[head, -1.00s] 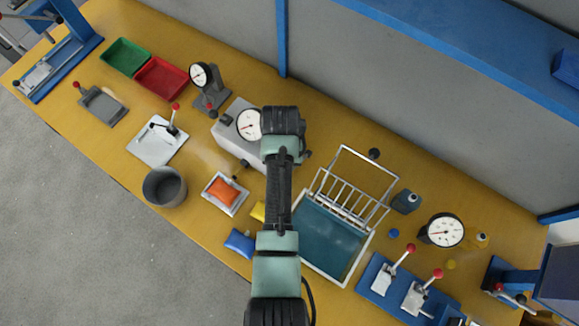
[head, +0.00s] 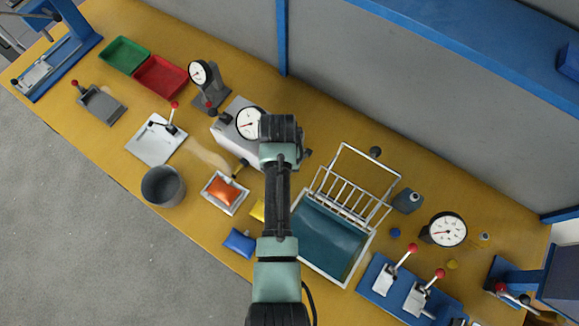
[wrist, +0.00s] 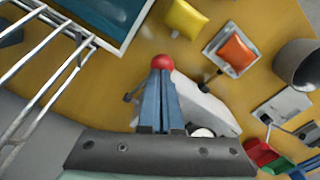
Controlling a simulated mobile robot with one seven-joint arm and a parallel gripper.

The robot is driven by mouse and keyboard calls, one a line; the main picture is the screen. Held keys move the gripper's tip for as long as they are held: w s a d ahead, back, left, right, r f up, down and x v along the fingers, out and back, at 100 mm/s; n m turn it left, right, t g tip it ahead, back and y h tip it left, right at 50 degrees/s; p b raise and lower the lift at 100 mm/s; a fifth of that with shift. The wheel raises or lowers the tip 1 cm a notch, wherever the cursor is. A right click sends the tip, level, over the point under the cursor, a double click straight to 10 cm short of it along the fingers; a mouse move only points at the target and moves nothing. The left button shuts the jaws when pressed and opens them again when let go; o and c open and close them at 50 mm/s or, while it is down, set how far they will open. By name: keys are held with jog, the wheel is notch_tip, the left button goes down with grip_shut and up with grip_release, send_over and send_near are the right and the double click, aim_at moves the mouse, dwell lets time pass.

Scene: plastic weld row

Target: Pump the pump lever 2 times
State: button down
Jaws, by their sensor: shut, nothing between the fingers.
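My gripper (wrist: 163,78) is shut and empty in the wrist view, its two blue fingers side by side. A red ball knob (wrist: 162,62), likely the pump lever's, shows right at the fingertips; I cannot tell whether they touch it. The lever's shaft is hidden behind the fingers. A pale grey box (wrist: 212,108) lies behind and right of the fingers. In the head view this grey box (head: 228,138) carries a dial gauge (head: 250,123) and a dark-tipped handle (head: 240,168). My arm hides the gripper and the red knob there.
A blue-green basin (head: 325,240) with a wire rack (head: 350,188) stands right of my arm. An orange bag (head: 224,191) on a tray, a yellow bag (head: 258,208), a blue bag (head: 240,242) and a grey cup (head: 163,186) lie left. Several red-knobbed levers stand further off.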

jog(key=shift+s+a+f, duration=0.1)
jog(key=shift+s+f, duration=0.05)
jog(key=shift+f, duration=0.5)
jog(key=shift+s+a+f+b, duration=0.15)
jog(key=shift+s+f+b, duration=0.1)
jog(key=shift+f, duration=0.3)
jog(key=shift+s+a+f+b, duration=0.1)
jog(key=shift+f+b, duration=0.1)
jog(key=shift+f, duration=0.3)
jog(key=shift+s+a+f+b, duration=0.15)
jog(key=shift+s+f+b, duration=0.1)
jog(key=shift+f, duration=0.3)
jog(key=r+p, duration=0.3)
jog(key=w+d+r+p, duration=0.1)
jog(key=r+p, duration=0.1)
jog(key=r, duration=0.1)
jog(key=w+r+p, duration=0.1)
jog(key=r+p, duration=0.2)
jog(key=r, duration=0.1)
jog(key=shift+w+d+r+p, duration=0.1)
jog(key=shift+w+d+p, duration=0.05)
jog(key=shift+d+p, duration=0.15)
